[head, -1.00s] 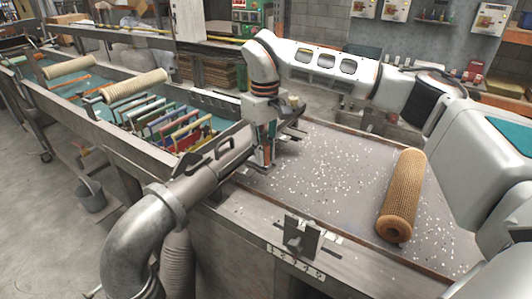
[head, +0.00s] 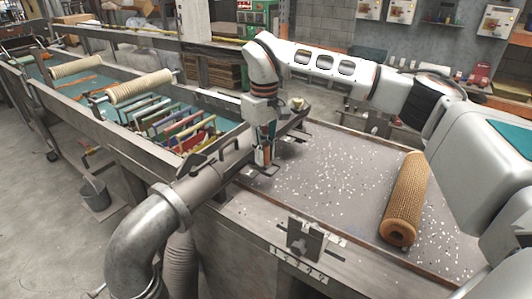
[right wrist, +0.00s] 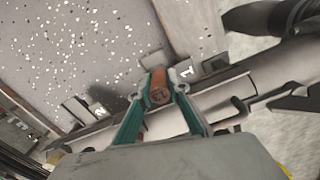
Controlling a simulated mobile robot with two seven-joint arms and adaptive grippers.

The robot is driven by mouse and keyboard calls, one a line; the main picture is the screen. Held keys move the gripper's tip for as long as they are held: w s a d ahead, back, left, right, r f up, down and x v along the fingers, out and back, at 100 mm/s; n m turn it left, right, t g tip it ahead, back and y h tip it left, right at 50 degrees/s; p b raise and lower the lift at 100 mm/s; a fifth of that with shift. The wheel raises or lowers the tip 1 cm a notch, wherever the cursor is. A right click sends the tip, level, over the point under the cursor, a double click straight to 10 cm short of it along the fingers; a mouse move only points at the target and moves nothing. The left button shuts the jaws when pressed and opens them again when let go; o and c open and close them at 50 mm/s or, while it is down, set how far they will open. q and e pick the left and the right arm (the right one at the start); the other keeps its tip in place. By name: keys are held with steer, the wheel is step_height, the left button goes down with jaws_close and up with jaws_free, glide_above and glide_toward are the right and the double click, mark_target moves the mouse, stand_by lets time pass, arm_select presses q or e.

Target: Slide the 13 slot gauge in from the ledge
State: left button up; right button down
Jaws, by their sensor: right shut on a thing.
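My right gripper (head: 263,166) is low over the front left corner of the speckled table, fingers pointing down. In that view the gauge overlaps the metal ledge (right wrist: 210,98) along the table's edge. I cannot tell whether it touches it or sits in a slot. My left gripper is not in view.
A brown mesh tube (head: 405,198) lies at the table's right. A metal bracket (head: 303,238) with number labels (head: 297,265) is on the front edge. A thick grey duct (head: 150,230) runs beside the gripper.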

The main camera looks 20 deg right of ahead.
steer(key=shift+w, duration=0.15)
stand_by(0.4)
steer(key=c, duration=1.8)
jaws_free()
steer(key=shift+c, duration=0.2)
step_height(320, 180, up, 12)
steer(key=shift+a, duration=0.1)
